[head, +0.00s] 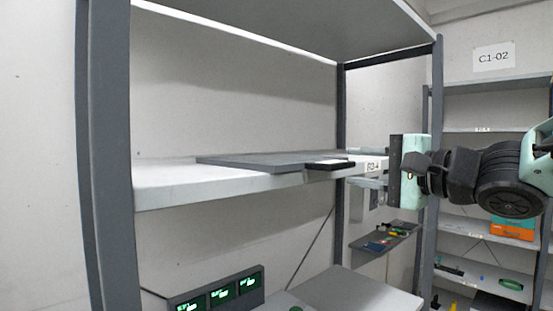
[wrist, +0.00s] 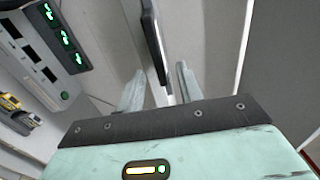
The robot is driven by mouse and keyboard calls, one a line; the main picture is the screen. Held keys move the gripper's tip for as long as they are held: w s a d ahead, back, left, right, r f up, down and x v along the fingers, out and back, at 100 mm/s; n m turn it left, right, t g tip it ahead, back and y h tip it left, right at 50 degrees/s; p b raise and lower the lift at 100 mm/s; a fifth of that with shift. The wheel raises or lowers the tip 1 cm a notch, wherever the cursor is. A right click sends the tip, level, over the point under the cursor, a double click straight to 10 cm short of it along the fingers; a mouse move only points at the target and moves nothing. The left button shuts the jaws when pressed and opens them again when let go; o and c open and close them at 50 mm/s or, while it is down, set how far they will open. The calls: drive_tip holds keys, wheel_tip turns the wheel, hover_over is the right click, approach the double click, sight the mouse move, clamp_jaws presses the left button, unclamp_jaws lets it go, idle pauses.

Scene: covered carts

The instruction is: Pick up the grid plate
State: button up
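A small thin dark-edged plate with a pale top, seemingly the grid plate (head: 328,164), lies flat at the shelf's front edge in the head view. No grid pattern can be made out at this angle. A dark slab, apparently the same plate, shows edge-on in the wrist view (wrist: 156,50). My gripper (head: 368,168) is to the right of it in the head view, fingers pointing left. In the wrist view my gripper (wrist: 158,88) is open and empty, with the slab ahead, roughly in line with the finger gap. No contact shows.
A larger grey flat sheet (head: 245,160) lies on the white shelf (head: 200,185) beside the plate. Grey uprights (head: 110,170) and an upper shelf (head: 290,25) frame the space. Green-lit displays (head: 222,294) are low at the left. A shelf rack (head: 475,250) stands at the right.

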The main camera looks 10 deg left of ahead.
sight(348, 164)
drive_tip(key=p+x, duration=0.1)
drive_tip(key=x, duration=0.4)
drive_tip(key=shift+s+a+p, duration=0.2)
drive_tip(key=shift+p, duration=0.15)
clamp_jaws()
drive_tip(key=shift+r, duration=0.15)
